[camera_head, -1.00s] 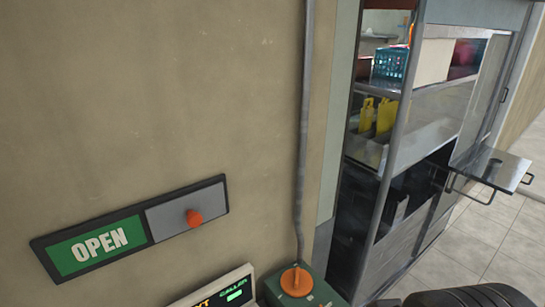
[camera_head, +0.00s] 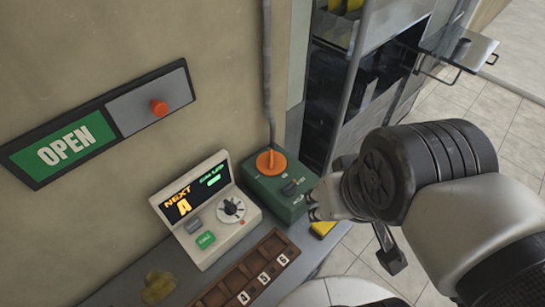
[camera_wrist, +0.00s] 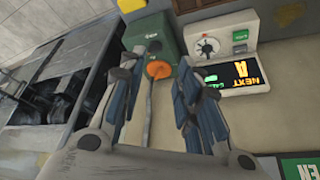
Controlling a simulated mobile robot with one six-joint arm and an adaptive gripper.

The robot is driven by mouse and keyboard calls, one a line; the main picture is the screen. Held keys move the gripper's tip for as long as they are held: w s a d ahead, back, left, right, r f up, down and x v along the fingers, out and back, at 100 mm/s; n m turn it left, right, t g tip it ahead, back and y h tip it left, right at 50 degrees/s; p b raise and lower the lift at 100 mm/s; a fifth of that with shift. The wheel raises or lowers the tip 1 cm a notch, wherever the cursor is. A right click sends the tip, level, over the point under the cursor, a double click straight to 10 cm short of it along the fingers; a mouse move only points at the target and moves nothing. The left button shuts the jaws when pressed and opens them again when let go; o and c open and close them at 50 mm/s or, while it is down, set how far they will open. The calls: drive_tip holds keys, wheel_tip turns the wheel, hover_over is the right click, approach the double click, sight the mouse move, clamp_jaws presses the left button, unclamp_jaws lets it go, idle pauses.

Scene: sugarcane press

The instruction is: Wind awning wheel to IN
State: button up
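An orange wheel (camera_head: 271,161) sits on top of a green box (camera_head: 273,190) against the wall, with a grey pipe running up behind it. I take it for the awning wheel; I cannot read an IN mark. In the wrist view the orange wheel (camera_wrist: 158,69) and green box (camera_wrist: 142,35) show beyond the fingers, upside down. My gripper (camera_wrist: 158,100) is open, with nothing between its fingers. In the head view my gripper (camera_head: 318,204) is right of the green box, partly hidden by my wrist. It appears apart from the wheel.
A caller unit (camera_head: 206,209) with a display and dial stands left of the green box. An OPEN sign (camera_head: 75,146) with a red knob is on the wall. A metal cabinet (camera_head: 370,85) stands at right.

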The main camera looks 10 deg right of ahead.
drive_tip(key=shift+o, duration=1.2)
drive_tip(key=shift+w+r, duration=0.3)
drive_tip(key=shift+w, duration=0.05)
drive_tip(key=o, duration=0.4)
drive_tip(key=w+r+n, duration=0.1)
drive_tip(key=w, duration=0.1)
drive_tip(key=w+r+n+p, duration=0.1)
drive_tip(key=w, duration=0.1)
drive_tip(key=w+r+n+g, duration=0.1)
drive_tip(key=w, duration=0.1)
drive_tip(key=shift+w+a, duration=0.25)
drive_tip(key=shift+w, duration=0.15)
drive_tip(key=o, duration=0.4)
drive_tip(key=w+n+g+p, duration=0.1)
drive_tip(key=w+n, duration=0.3)
drive_tip(key=w, duration=0.5)
drive_tip(key=shift+a+p, duration=0.35)
drive_tip(key=n+g+p, duration=0.2)
drive_tip(key=n+g, duration=0.1)
drive_tip(key=n, duration=0.6)
hover_over(271, 156)
wheel_tip(271, 156, down, 14)
wheel_tip(271, 156, down, 16)
drive_tip(key=b, duration=0.2)
drive_tip(key=shift+f+b, duration=0.2)
drive_tip(key=shift+b, duration=0.15)
drive_tip(key=shift+c, duration=0.4)
drive_tip(key=c, duration=1)
